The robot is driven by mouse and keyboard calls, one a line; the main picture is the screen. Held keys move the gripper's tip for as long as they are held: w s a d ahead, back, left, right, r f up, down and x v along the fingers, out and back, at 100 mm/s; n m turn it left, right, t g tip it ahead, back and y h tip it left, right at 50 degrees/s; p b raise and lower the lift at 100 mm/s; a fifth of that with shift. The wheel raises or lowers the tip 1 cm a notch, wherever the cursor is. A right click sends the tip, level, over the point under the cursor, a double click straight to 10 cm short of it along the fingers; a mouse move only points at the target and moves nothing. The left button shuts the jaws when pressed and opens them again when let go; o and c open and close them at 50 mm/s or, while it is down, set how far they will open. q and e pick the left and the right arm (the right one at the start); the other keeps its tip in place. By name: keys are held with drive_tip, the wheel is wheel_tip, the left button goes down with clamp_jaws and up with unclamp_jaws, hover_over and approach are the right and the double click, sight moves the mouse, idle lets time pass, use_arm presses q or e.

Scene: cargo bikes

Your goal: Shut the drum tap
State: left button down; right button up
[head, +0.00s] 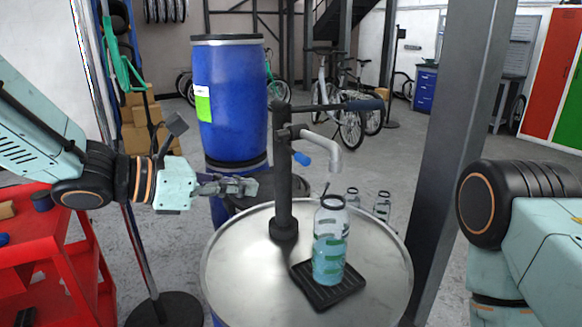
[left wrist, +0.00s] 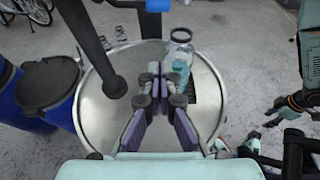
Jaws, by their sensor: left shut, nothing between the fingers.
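The drum tap sits on a dark upright pipe (head: 284,190), with a grey bent spout (head: 333,150) and a short blue lever (head: 302,158) pointing down towards me. The lever's blue end also shows at the top of the left wrist view (left wrist: 158,5). A clear bottle (head: 330,245) with bluish liquid stands upright on a black tray (head: 345,297) under the spout. A thin dark line hangs between spout and bottle mouth; I cannot tell what it is. My left gripper (head: 250,187) is shut and empty, left of the pipe and apart from the lever.
The steel drum top (head: 240,270) is otherwise bare. A blue drum (head: 230,105) stands behind, a red cart (head: 60,260) at left, a grey post (head: 450,110) at right. Two small bottles (head: 382,205) show beyond the drum.

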use_arm(q)
drive_tip(key=x, duration=1)
drive_tip(key=r, duration=0.3)
drive_tip(key=shift+w+r, duration=0.25)
drive_tip(key=shift+r, duration=0.1)
drive_tip(key=shift+s+p, duration=0.1)
drive_tip(key=shift+p, duration=0.2)
